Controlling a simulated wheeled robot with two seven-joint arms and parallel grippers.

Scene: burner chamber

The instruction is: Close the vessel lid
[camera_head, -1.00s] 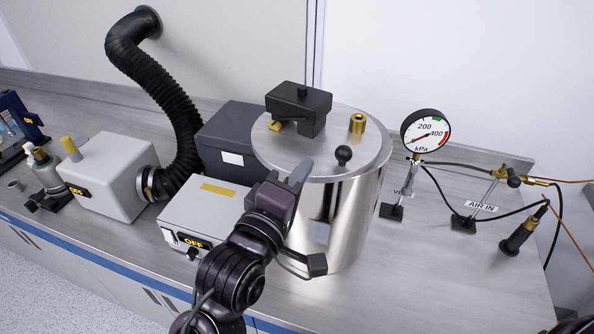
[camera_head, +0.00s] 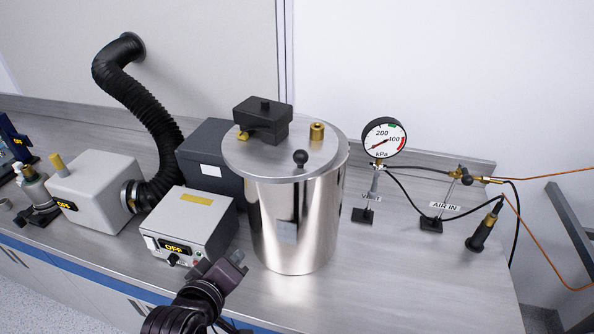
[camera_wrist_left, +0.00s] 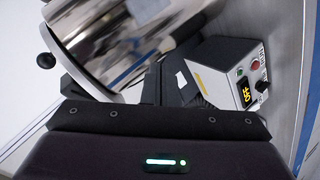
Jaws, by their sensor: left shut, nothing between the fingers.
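The vessel (camera_head: 296,225) is a shiny steel cylinder standing on the bench in the middle of the head view. Its flat round lid (camera_head: 262,165) lies level across the top, with no gap that I can make out. The lid carries a black ball knob (camera_head: 300,158), a brass fitting (camera_head: 317,131) and a black block (camera_head: 263,119). My left gripper (camera_head: 237,262) is shut and empty, in front of the vessel's lower left side and below the lid. In the left wrist view the vessel (camera_wrist_left: 125,40) and the knob (camera_wrist_left: 46,61) show sideways. My right gripper is not in view.
A grey control box (camera_head: 190,228) reading OFF stands left of the vessel, near my left gripper. A dark box (camera_head: 210,155) is behind it. A pressure gauge (camera_head: 384,139) and air line stand to the right.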

